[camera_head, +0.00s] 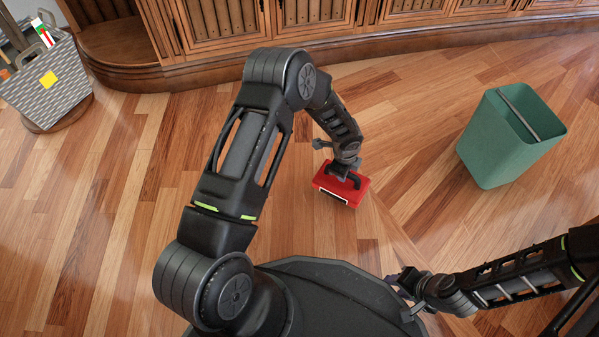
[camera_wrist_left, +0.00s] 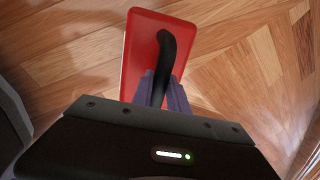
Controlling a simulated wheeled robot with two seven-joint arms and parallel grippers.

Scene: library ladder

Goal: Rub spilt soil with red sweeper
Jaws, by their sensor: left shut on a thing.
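The red sweeper (camera_head: 340,186) is a flat red block with a dark handle on top, low over or on the wood floor near the middle of the head view. My left gripper (camera_head: 345,172) is shut on its handle. In the left wrist view the red plate (camera_wrist_left: 150,50) shows with its black curved handle (camera_wrist_left: 175,60) between the fingers of the left gripper (camera_wrist_left: 163,90). My right gripper (camera_head: 405,290) is at the lower right beside my base, away from the sweeper; its jaws are too small and dark to read. I see no clear spilt soil on the floor.
A green bin (camera_head: 490,150) with a dark bar inside stands on the floor at the right. A patterned basket (camera_head: 45,90) with a yellow note stands at upper left. A wooden cabinet (camera_head: 420,25) runs along the back. The floor (camera_head: 100,220) at left is clear.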

